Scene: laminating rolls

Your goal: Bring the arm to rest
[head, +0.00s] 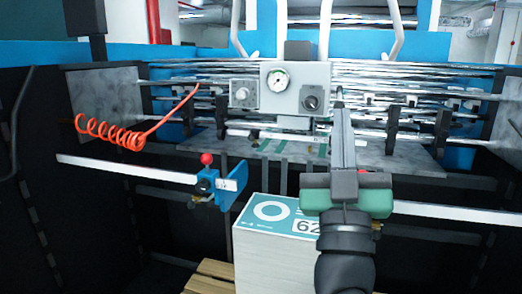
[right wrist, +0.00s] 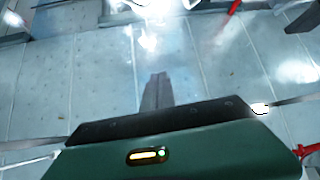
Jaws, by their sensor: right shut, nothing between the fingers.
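My right gripper (head: 341,112) rises from the bottom of the head view, its green and grey body in front of the machine and its fingers pointing away. The fingers are together and hold nothing. In the right wrist view the closed fingers (right wrist: 157,82) stand out beyond the green housing over a pale panelled floor. In the head view the gripper body hides part of the white rail and the right side of the paper stack. My left gripper is in neither view.
A paper stack (head: 268,252) stands on a wooden pallet (head: 212,276) left of my arm. A blue clamp with a red knob (head: 207,159) sits on the white rail (head: 125,169). Behind are a gauge box (head: 296,89), metal rollers (head: 420,72) and a coiled orange hose (head: 110,132).

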